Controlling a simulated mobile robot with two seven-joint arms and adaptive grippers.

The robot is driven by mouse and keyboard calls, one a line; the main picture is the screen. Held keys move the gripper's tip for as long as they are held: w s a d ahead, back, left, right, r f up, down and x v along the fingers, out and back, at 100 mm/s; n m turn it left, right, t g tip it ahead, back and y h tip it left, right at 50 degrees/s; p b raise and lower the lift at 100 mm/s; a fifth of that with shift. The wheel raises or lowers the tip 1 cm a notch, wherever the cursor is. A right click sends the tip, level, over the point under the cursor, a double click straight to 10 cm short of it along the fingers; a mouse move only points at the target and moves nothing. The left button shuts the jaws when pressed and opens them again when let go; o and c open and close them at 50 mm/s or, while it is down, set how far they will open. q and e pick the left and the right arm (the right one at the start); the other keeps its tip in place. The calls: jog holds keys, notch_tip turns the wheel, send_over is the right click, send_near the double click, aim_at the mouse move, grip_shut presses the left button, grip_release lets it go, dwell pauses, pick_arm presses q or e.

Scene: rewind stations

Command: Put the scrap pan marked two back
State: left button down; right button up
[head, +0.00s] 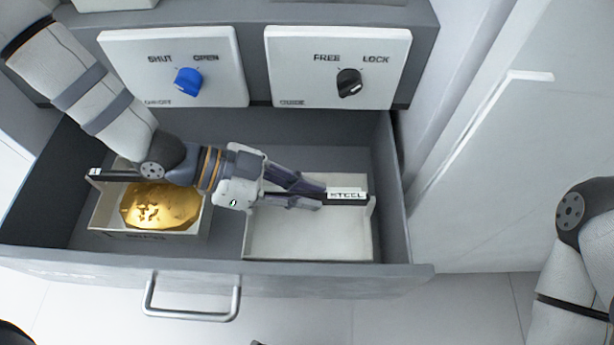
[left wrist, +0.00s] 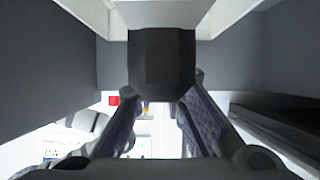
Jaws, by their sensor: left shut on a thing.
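My left gripper (head: 322,197) is shut on the black handle bar of a white, empty pan (head: 308,238) with a label reading STEEL. This pan is inside the right half of the open grey drawer (head: 330,272). Whether it rests on the drawer floor or hangs just above it, I cannot tell. In the left wrist view the dark end of the bar (left wrist: 161,65) shows between the fingers. A second pan (head: 98,212) stands in the left half with a gold lump (head: 160,206) in it. Its front label is too small to read. No mark two is legible. My right gripper is out of view.
Above the drawer are a blue SHUT/OPEN knob (head: 188,81) and a black FREE/LOCK knob (head: 348,83) on white plates. The drawer's metal handle (head: 190,315) sticks out in front. A white cabinet door (head: 500,150) stands at the right. The floor in front looks clear.

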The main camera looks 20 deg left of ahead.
aim_at(306, 175)
pick_arm(q)
jog(key=w, duration=0.2)
jog(key=w+a, duration=0.1)
jog(key=shift+w+f, duration=0.35)
jog(key=shift+w, duration=0.05)
jog(key=c, duration=1.7)
grip_release()
jog(key=shift+o, duration=0.2)
jog(key=shift+f, duration=0.15)
